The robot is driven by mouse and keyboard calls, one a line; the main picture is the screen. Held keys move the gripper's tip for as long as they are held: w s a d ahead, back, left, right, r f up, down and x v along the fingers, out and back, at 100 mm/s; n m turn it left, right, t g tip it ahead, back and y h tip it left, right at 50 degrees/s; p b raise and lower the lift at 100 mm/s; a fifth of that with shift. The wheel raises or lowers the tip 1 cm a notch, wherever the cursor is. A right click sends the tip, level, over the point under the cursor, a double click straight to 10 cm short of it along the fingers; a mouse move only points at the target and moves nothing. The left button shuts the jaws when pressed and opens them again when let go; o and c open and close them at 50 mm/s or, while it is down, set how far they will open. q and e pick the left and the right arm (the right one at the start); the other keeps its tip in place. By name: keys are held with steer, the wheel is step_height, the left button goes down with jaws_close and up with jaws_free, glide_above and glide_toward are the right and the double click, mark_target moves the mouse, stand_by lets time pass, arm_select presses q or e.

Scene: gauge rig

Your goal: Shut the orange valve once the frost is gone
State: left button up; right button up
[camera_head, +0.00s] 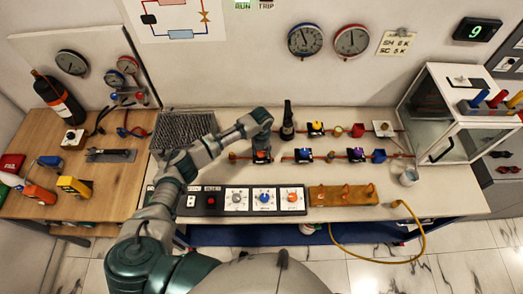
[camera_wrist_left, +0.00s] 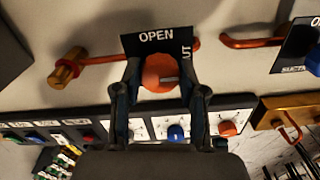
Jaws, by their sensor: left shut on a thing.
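The orange valve (camera_wrist_left: 158,73) is a round knob on a black plate with the word OPEN above it and letters ending in UT at its right. Its pale mark points right, toward those letters. My left gripper (camera_wrist_left: 161,78) is shut on the knob, one finger on each side. In the head view my left gripper (camera_head: 262,143) reaches down over the orange valve (camera_head: 262,156), mostly hiding it. A dark finned block (camera_head: 182,129) lies left of the arm; I make out no clear white frost on it. My right gripper is not in view.
Other valves with yellow (camera_head: 316,128) and blue (camera_head: 379,155) knobs stand close by on copper pipes. A dark upright fitting (camera_head: 287,121) is just behind the gripper. A dial panel (camera_head: 264,199) lies in front. A glass case (camera_head: 440,115) stands right; a green display (camera_head: 477,30) reads 9.

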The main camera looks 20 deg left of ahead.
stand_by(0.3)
arm_select(q)
steer(key=o, duration=1.1)
steer(key=shift+o, duration=0.2)
step_height(320, 180, up, 12)
steer(key=shift+f, duration=0.1)
